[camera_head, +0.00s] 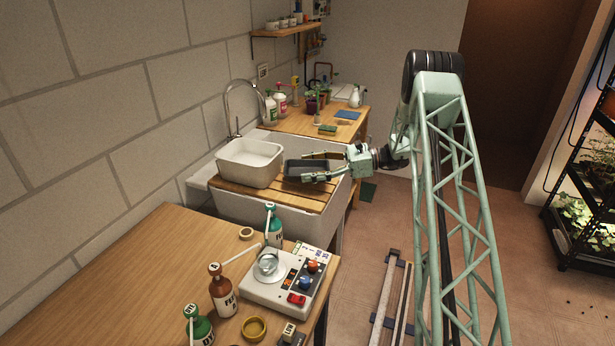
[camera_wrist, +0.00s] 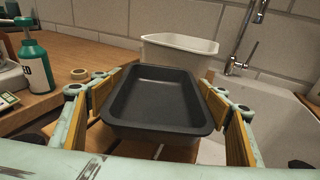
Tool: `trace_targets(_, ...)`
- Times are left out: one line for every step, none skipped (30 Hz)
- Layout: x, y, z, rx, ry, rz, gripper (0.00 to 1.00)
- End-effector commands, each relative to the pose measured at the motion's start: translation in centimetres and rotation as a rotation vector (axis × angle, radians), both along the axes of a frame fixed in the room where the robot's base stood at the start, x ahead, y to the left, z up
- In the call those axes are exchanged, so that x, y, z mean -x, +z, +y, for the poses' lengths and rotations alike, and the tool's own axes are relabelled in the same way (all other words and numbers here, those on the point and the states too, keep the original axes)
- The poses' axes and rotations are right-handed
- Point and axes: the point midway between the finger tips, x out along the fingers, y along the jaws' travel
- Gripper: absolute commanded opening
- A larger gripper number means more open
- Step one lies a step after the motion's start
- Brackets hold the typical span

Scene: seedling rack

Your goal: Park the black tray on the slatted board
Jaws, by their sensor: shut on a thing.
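The black tray (camera_wrist: 158,102) is level and empty between the two yellow-padded fingers of my gripper (camera_wrist: 168,112) in the wrist view. The pads press on its two long sides, so my gripper is shut on it. In the head view the black tray (camera_head: 308,167) is with my gripper (camera_head: 322,166) over the right part of the slatted board (camera_head: 262,193). The slatted board lies across the sink, and its slats (camera_wrist: 165,150) show under the tray. I cannot tell whether the tray touches the board.
A white tub (camera_head: 249,160) stands on the board just left of the tray. A faucet (camera_head: 236,108) rises behind. The bench (camera_head: 140,270) in front holds bottles and a stirrer (camera_head: 285,284). A second bench with bottles and a sponge (camera_head: 328,129) is beyond the sink.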

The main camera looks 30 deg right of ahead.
Motion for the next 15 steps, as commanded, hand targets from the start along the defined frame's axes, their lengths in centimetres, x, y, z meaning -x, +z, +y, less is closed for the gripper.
trace_targets(0.0, -0.4, 0.0, 0.000, 0.000, 0.001, 0.57)
trace_targets(0.0, -0.6, 0.0, 0.000, 0.000, 0.001, 0.57)
trace_targets(0.0, -1.0, 0.0, 0.000, 0.000, 0.001, 0.57)
trace_targets(0.0, -1.3, 0.0, -0.001, 0.000, 0.002, 0.57)
trace_targets(0.0, -1.6, 0.0, -0.001, 0.000, 0.002, 0.57)
trace_targets(0.0, -2.0, 0.0, -0.001, 0.000, 0.002, 0.57)
trace_targets(0.0, -2.3, 0.0, -0.001, 0.000, 0.002, 0.57)
trace_targets(0.0, -2.6, 0.0, -0.001, 0.000, 0.002, 0.57)
trace_targets(0.0, -2.9, 0.0, -0.001, 0.000, 0.002, 0.57)
trace_targets(0.0, -3.1, 0.0, -0.001, 0.000, 0.002, 0.57)
trace_targets(0.0, -3.2, 0.0, 0.000, 0.000, 0.001, 0.57)
trace_targets(0.0, -3.3, 0.0, 0.000, 0.000, 0.001, 0.57)
trace_targets(0.0, -3.4, 0.0, 0.000, 0.000, 0.001, 0.57)
trace_targets(0.0, -3.4, 0.0, 0.000, 0.000, 0.000, 0.57)
trace_targets(0.0, -3.4, 0.0, 0.000, 0.000, 0.000, 0.57)
